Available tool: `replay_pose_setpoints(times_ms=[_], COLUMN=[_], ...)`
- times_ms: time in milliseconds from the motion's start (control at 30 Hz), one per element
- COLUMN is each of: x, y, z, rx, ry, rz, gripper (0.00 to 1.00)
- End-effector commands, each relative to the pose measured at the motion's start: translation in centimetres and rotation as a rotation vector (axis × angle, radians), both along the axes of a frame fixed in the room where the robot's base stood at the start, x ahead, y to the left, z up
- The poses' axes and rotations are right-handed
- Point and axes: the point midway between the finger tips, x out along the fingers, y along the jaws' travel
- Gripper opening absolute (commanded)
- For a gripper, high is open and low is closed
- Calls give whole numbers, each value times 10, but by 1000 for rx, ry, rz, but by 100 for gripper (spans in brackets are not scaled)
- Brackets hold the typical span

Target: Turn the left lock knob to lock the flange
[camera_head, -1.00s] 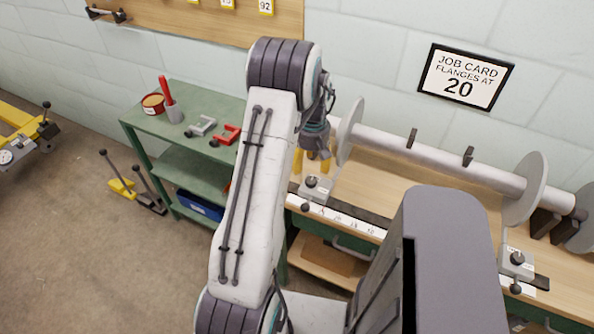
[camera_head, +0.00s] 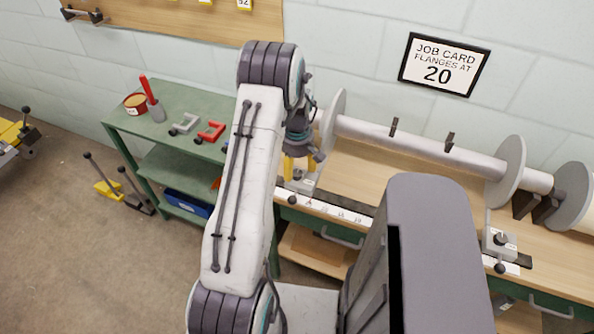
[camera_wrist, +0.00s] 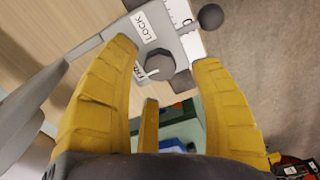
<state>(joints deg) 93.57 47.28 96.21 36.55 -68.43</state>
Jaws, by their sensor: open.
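The left lock knob (camera_wrist: 159,65) is a dark grey round knob on a light grey lock block (camera_wrist: 177,38), which carries a white LOCK label (camera_wrist: 144,25). My gripper (camera_wrist: 165,53) is open, with its yellow fingertips apart on either side of the knob in the picture. I cannot tell whether they touch it. In the head view my gripper (camera_head: 297,166) is low over the left lock block (camera_head: 305,187) and hides the knob. The left flange (camera_head: 333,118) stands upright on the grey beam tube (camera_head: 420,141), just right of my gripper.
A ball-ended handle (camera_wrist: 210,16) sticks out beside the knob. The right flange (camera_head: 510,172) and its lock block (camera_head: 499,241) stand farther right. A job card (camera_head: 443,64) on the wall reads FLANGES AT 20. A green cart (camera_head: 175,133) stands left of the bench.

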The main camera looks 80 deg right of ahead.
Motion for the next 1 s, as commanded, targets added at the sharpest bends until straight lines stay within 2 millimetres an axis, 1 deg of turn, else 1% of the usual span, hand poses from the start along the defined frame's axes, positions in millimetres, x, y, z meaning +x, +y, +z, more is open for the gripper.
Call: replay_pose_setpoints(times_ms=[100,300,667,1000], x=[0,0,0,0], y=[0,0,0,0], z=[-12,-22,-24,-24], rx=[2,1,-1,-1], ry=[0,0,0,0], rz=[-1,-1,-1,-1], gripper=[58,58,58,28])
